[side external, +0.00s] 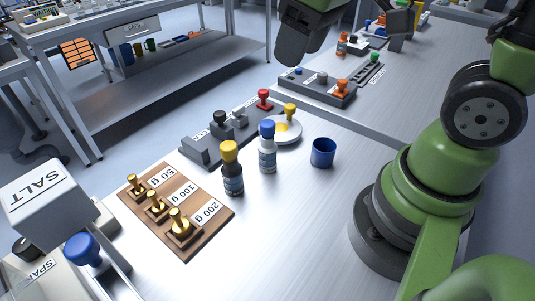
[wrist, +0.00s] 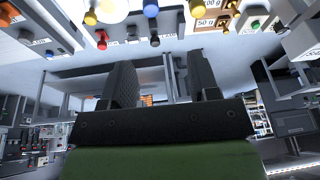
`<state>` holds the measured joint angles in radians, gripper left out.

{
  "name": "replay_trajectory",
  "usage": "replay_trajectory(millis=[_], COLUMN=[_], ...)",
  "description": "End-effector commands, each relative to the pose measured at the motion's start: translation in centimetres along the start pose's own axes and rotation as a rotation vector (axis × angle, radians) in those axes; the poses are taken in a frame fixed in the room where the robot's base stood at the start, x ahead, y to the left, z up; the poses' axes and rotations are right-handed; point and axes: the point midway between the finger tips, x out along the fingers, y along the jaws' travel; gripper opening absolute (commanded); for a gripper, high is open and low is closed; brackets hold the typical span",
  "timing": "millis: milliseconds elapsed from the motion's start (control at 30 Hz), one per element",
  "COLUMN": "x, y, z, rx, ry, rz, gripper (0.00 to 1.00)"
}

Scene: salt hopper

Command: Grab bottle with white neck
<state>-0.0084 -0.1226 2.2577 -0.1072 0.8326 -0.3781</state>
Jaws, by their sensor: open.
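A bottle with a blue cap (side external: 267,147) stands upright on the table, with a pale body and a whitish neck. A darker bottle with a yellow cap (side external: 231,168) and a white label stands to its left. In the wrist view the blue cap (wrist: 151,9) and the yellow cap (wrist: 194,8) show at the top edge; the bodies are mostly cut off. My gripper (wrist: 161,78) shows two dark fingers, apart and empty. In the side view my gripper (side external: 298,42) is high above the far side of the table, clear of both bottles.
A blue cup (side external: 322,152) stands right of the bottles. A wooden weight board (side external: 205,235) is front left, near the salt hopper (side external: 45,200).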

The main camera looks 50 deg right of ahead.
Motion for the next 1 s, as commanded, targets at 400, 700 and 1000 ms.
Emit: replay_trajectory(millis=[400,700,1000], x=[10.3,14.2,17.0], y=[1.9,2.1,2.2], z=[-1.7,-0.5,0.3], rx=[-0.404,-0.428,-0.425], ry=[-0.292,-0.311,-0.311], rz=[-0.014,-0.019,-0.019], gripper=[0.55,0.55,0.55])
